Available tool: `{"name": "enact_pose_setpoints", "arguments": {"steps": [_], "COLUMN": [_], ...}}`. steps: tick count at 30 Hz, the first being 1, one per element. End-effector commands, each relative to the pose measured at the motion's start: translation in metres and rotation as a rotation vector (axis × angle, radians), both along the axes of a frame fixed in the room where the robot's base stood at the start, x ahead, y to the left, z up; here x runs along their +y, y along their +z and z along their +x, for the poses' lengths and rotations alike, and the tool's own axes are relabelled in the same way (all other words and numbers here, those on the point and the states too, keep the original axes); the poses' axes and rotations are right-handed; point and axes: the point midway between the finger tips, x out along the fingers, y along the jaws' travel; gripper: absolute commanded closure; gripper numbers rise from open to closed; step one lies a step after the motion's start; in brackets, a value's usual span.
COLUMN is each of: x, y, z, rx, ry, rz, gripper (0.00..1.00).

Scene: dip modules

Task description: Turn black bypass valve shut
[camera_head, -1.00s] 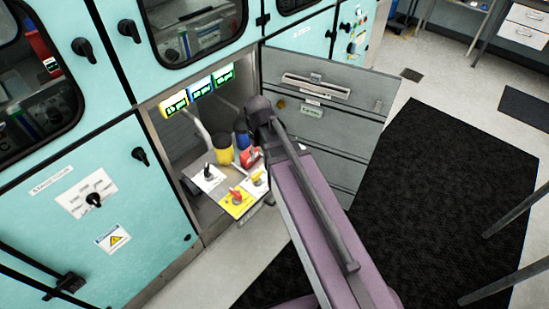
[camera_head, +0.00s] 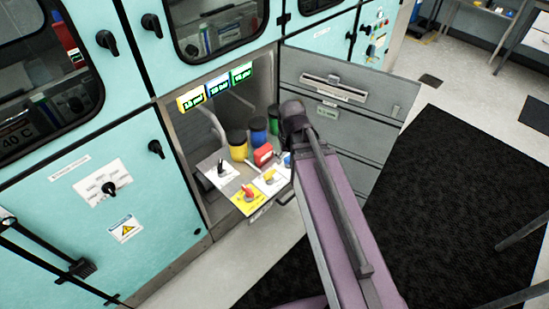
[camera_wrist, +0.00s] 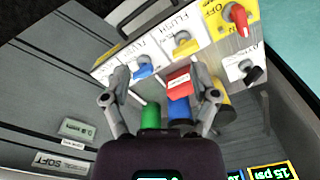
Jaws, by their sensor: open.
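The black valve handle (camera_head: 220,168) stands on a white label plate on the sloping shelf inside the open cabinet bay. In the wrist view this black valve (camera_wrist: 250,71) is at the right, outside my fingers. My gripper (camera_wrist: 160,75) is open and empty, with fingers spread left and right. A red block (camera_wrist: 178,82) with a white label shows between them, closer to the right finger; I cannot tell whether they touch. In the head view my arm hides the gripper.
A red valve (camera_head: 249,191) on a yellow plate, a yellow valve (camera_wrist: 181,44) and a blue valve (camera_wrist: 143,69) share the shelf. Yellow (camera_head: 238,148), blue (camera_head: 258,131) and green canisters (camera_wrist: 151,117) stand behind.

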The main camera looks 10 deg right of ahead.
Motion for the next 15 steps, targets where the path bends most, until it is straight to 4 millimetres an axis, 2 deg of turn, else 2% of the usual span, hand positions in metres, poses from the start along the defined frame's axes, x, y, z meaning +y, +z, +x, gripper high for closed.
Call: {"name": "enact_pose_setpoints", "arguments": {"steps": [8,11,15], "x": [0.010,0.024,0.055], "y": [-0.001,-0.002,-0.004], "z": [0.011,0.024,0.050], "rx": [0.000,0.000,0.000], "ry": [0.065,0.155,0.352], "rz": [0.000,0.000,0.000], "gripper": [0.00,0.00,0.00]}}
